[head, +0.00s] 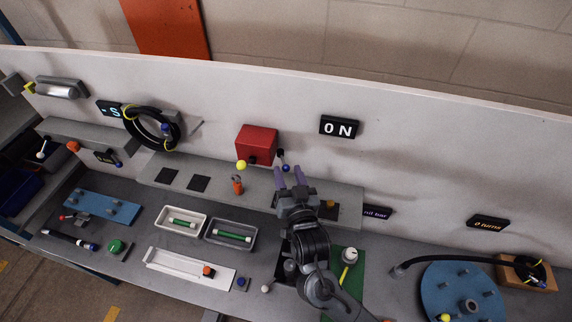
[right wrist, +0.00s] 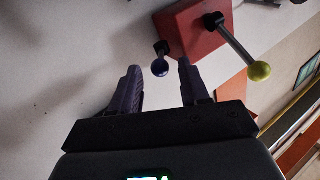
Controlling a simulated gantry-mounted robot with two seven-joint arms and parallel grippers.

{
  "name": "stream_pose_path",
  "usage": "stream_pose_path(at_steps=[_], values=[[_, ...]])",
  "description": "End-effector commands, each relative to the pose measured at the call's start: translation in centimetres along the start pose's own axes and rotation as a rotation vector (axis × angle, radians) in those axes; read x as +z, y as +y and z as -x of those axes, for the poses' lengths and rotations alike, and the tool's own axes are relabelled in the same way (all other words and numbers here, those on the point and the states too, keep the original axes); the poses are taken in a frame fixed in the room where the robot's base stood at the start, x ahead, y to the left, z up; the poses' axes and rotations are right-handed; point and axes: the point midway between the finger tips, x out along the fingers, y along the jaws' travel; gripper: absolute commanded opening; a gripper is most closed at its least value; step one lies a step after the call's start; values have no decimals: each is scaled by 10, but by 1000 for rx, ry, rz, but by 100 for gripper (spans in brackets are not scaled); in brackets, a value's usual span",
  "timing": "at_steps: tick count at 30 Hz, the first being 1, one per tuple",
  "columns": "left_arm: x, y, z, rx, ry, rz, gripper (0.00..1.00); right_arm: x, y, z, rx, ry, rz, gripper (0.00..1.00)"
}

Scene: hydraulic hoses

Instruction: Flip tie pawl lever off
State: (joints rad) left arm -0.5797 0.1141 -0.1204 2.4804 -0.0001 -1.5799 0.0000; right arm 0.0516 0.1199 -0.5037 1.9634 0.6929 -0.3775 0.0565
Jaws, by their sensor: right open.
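A red box (head: 257,143) is fixed to the pale back panel and also shows in the right wrist view (right wrist: 190,30). No label tells me which is the tie pawl lever. A black sign (head: 340,127) to the right of the box reads "ON". My left gripper is out of view.
A grey shelf (head: 220,183) runs under the red box, with an orange-topped part (head: 238,186) on it. A coiled black hose (head: 150,128) hangs at the left. Trays with green items (head: 231,234) and a blue disc (head: 462,290) occupy the bench.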

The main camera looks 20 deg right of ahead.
Motion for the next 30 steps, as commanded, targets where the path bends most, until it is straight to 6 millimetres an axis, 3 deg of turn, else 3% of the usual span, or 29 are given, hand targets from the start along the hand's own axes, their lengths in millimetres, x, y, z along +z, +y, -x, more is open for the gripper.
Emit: stream_pose_path(at_steps=[7, 18, 20, 27, 30], values=[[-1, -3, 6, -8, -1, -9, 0, 0, 0, -23, 0, 0, 1, 45], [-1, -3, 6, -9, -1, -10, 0, 0, 0, -28, 0, 0, 0, 45], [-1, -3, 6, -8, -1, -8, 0, 0, 0, -28, 0, 0, -1, 39], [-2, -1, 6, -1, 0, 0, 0, 0, 0, -27, 0, 0, -1, 2], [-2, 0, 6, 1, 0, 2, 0, 0, 0, -27, 0, -1, -1, 0]])
